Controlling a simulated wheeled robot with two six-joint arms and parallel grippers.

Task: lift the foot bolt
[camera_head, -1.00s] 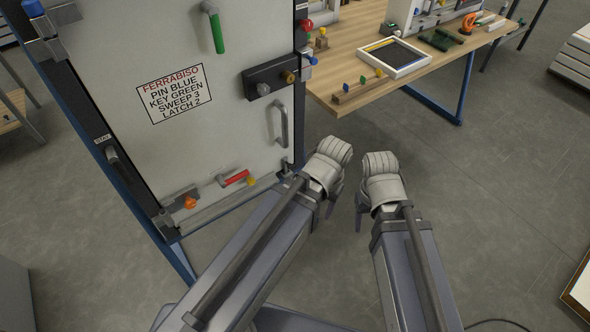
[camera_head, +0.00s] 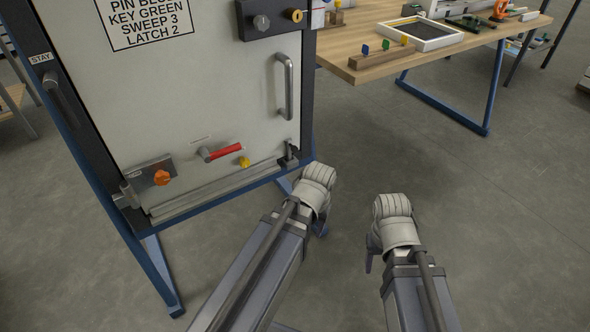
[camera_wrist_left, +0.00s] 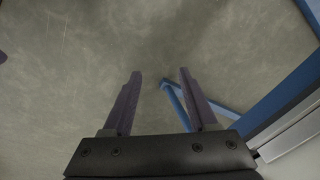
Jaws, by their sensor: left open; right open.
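The foot bolt (camera_head: 289,153) appears to be the small dark upright fitting at the lower right corner of the door panel. It looks upright against the panel. My left gripper (camera_head: 320,226) is just below and to the right of it in the head view, mostly hidden behind its own wrist, and not touching it as far as I can see.
The door panel (camera_head: 190,90) carries a grey pull handle (camera_head: 286,86), a red-handled lever (camera_head: 222,153), a yellow knob (camera_head: 244,162) and an orange knob (camera_head: 161,178). Its blue frame leg (camera_head: 161,270) reaches the floor. A wooden table (camera_head: 390,62) stands at upper right. Floor to the right is clear.

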